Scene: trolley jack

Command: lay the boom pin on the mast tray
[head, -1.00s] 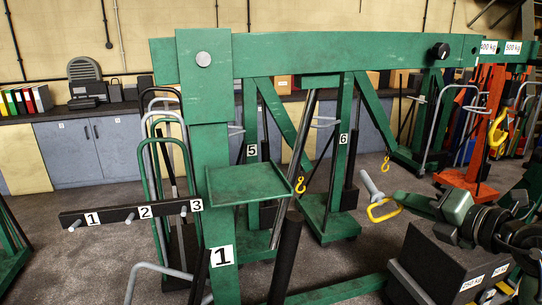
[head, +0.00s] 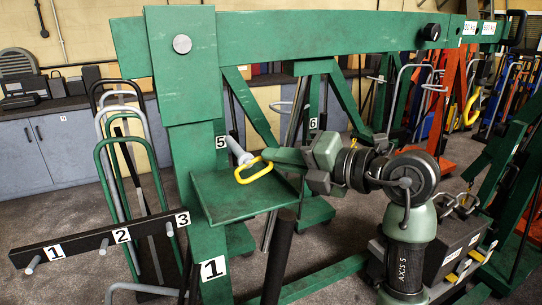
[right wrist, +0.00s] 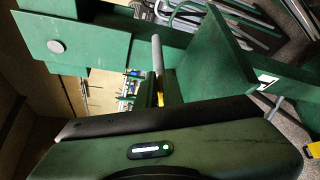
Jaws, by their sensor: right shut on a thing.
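The boom pin (head: 238,151) is a grey rod with a yellow loop handle (head: 253,171). My right gripper (head: 272,158) is shut on it near the handle. In the head view the pin overlaps the back part of the green mast tray (head: 232,208), which looks empty. In the right wrist view the pin (right wrist: 158,58) shows beside the tray (right wrist: 214,62) with a gap, so it seems held above the tray. The handle is mostly hidden there behind my gripper. My left gripper is not in view.
The green mast (head: 190,110) marked 1 stands behind the tray's left side, with the boom (head: 330,40) overhead. A black bar with numbered pegs (head: 100,240) is at left. A dark post (head: 278,255) rises before the tray. Dark weights (head: 450,245) sit at right.

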